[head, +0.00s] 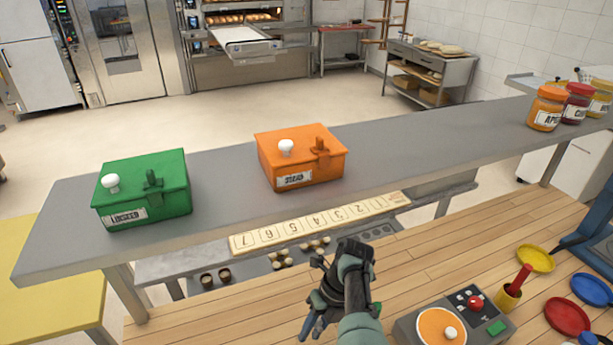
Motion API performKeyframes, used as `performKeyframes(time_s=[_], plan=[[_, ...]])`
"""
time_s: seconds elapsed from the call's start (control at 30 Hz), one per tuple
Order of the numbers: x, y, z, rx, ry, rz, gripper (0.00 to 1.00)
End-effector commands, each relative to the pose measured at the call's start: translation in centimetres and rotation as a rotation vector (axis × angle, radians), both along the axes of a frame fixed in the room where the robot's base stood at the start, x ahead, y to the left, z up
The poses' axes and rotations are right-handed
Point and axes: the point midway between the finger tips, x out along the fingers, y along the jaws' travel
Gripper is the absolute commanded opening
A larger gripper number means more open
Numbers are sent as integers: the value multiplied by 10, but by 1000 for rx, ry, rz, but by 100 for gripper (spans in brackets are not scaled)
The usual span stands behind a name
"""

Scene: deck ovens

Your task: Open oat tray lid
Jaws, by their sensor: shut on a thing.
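No tray that I can read as oat shows in the head view. A green lidded box (143,190) labelled "LINSEED" stands on the grey shelf at the left. An orange lidded box (300,158) stands right of it; I cannot read its label clearly. Each lid has a white knob and a catch-like part in the box's colour, and both lids look closed. My gripper (325,290) is at the lower middle, in front of the shelf and apart from both boxes. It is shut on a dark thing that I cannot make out.
The long grey shelf (420,140) crosses the view, with jars (546,108) at its right end. A numbered strip (320,222) runs along its front. Below are a wooden counter (420,270), a control box (450,325) and coloured dishes (536,258). Ovens stand behind.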

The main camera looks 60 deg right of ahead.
Motion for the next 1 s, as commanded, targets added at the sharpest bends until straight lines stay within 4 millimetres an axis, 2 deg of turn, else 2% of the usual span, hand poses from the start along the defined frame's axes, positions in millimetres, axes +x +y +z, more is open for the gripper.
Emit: performKeyframes(time_s=[0.27,0.3,0.4,0.43,0.77,1.0], plan=[[-1,2,-1,6,3,2,0],[-1,2,-1,6,3,2,36],[-1,2,-1,5,2,2,54],[-1,2,-1,4,3,2,57],[-1,0,3,2,1,1,57],[-7,-12,33,0,0,-1,57]])
